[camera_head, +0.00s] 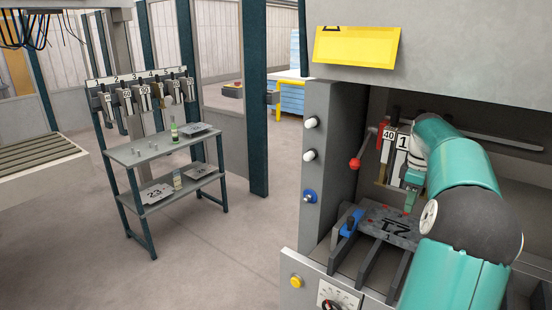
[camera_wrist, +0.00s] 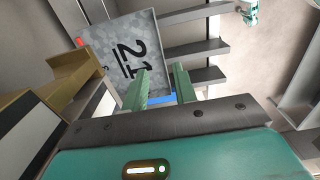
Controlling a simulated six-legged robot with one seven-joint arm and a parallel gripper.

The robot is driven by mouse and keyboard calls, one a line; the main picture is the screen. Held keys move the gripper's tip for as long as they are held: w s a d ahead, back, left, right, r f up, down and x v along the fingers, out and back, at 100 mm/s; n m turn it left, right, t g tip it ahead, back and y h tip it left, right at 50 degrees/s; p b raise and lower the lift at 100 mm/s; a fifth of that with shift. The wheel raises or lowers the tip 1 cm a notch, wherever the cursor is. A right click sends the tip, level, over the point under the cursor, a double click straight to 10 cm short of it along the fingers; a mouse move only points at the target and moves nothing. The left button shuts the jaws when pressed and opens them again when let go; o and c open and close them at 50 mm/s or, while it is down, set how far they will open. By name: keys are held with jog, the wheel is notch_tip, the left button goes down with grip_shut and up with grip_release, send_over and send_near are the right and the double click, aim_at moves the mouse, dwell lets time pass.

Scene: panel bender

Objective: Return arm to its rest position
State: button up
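My teal arm (camera_head: 455,220) reaches into the machine from the right of the head view. My gripper (camera_head: 411,200) is over a grey metal plate (camera_head: 388,226) marked 21, close to the tooling marked 40 and 1 (camera_head: 402,145). In the wrist view my gripper (camera_wrist: 162,82) has its two green fingers apart with nothing between them. The plate (camera_wrist: 115,55) lies beyond the fingertips there. Whether the fingers touch it cannot be told from the head view.
The brass tool holder (camera_wrist: 62,78) is close on the left in the wrist view. A red-knobbed lever (camera_head: 356,163), a blue clamp (camera_head: 350,222) and machine walls (camera_head: 330,180) surround the arm. A shelf rack (camera_head: 165,150) stands left; the floor between is clear.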

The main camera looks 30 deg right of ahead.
jog(key=w+a+r+h, duration=0.1)
jog(key=w+a+r, duration=0.1)
jog(key=a, duration=0.7)
jog(key=w+a+r+m+t, duration=0.1)
jog(key=w+a+r, duration=0.1)
jog(key=a, duration=0.8)
jog(key=w+a+r+h, duration=0.1)
jog(key=w+a+r, duration=0.15)
jog(key=a, duration=0.65)
jog(key=s+a+f+m+t, duration=0.1)
jog(key=s+a+f, duration=0.1)
jog(key=s+a, duration=0.2)
jog(key=s+a+f+m+t+y, duration=0.1)
jog(key=s+a, duration=0.4)
jog(key=a, duration=0.6)
jog(key=s+a+f+m+t+y, duration=0.1)
jog(key=s+a+f, duration=0.3)
jog(key=a, duration=0.4)
jog(key=shift+s+a+f+m+t, duration=0.15)
jog(key=shift+s+f+m+t, duration=0.2)
jog(key=shift+t, duration=0.45)
jog(key=shift+d, duration=0.2)
